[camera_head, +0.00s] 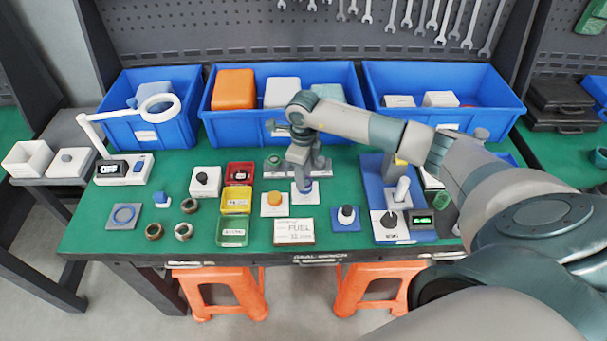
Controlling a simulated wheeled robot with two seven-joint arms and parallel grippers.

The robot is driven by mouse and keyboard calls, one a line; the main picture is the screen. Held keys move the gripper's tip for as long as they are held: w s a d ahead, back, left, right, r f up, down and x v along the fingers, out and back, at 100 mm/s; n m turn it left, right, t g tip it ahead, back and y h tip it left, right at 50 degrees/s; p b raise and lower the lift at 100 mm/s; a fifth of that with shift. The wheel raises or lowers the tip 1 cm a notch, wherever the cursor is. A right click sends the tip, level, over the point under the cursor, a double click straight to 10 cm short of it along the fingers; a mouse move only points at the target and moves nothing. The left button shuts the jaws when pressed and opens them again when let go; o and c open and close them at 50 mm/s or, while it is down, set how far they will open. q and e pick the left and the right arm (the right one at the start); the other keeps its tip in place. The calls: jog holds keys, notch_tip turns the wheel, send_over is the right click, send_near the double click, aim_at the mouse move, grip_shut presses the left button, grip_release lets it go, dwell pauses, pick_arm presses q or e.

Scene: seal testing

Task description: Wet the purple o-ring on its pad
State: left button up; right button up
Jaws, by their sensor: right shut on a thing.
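A ring (124,215) that looks bluish lies flat on a square blue-grey pad (137,225) at the left of the green bench. Its exact colour is hard to tell from here. My right gripper (304,179) is far to the right of that pad, at the middle of the bench, pointing down. It is shut on a small blue-grey piece (304,187), mostly hidden by the fingers, at a white square base (312,198). I cannot tell whether the piece touches the base. My left gripper is out of view.
Near the gripper are an orange-knobbed block (274,200), a FUEL card (294,232) and a black-topped piece (347,214). Red, yellow and green trays (233,231) stand between gripper and pad. A ring-headed lamp (158,105) overhangs the back left. Blue bins (290,125) line the back.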

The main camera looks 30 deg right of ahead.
jog(key=shift+f+b, duration=0.4)
dwell(1.0)
jog(key=shift+f, duration=0.1)
dwell(1.8)
jog(key=shift+r+p, duration=1.1)
jog(key=shift+r, duration=1.5)
